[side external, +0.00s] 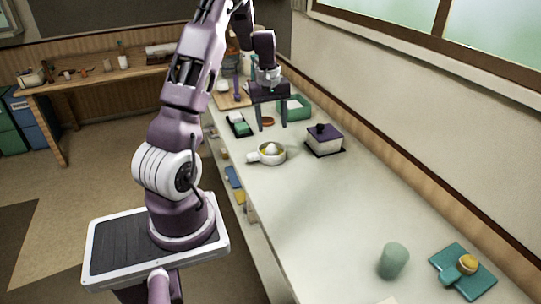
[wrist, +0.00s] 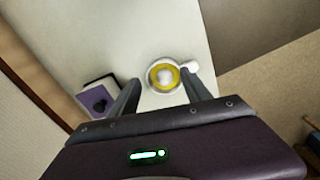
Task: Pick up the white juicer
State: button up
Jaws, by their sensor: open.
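The white juicer (side external: 270,154) stands on the counter, round with a short handle pointing left and a yellow inside. In the wrist view the juicer (wrist: 164,76) shows from above, with its yellow ring, pale centre and handle to the right. My gripper (side external: 272,127) is open and empty, above the counter and a little behind the juicer in the side view.
A white box with a dark purple lid (side external: 324,139) stands right of the juicer. A green bin (side external: 293,107) and a dark tray with a green item (side external: 240,126) are farther back. A green cup (side external: 393,260) and a teal board (side external: 462,272) are at the near end. The counter between is clear.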

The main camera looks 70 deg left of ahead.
aim_at(254, 154)
jog(key=s+a+f, duration=0.1)
jog(key=a+f, duration=0.1)
jog(key=s+a+f+n, duration=0.1)
jog(key=s+a+f, duration=0.1)
jog(key=f, duration=0.1)
jog(key=s+a+f+n+g, duration=0.1)
jog(key=a+f, duration=0.1)
jog(key=f, duration=0.1)
jog(key=shift+s+a, duration=0.1)
jog(key=shift+s, duration=0.2)
jog(key=f, duration=0.6)
jog(key=shift+d+f, duration=0.25)
jog(key=shift+d, duration=0.05)
grip_shut()
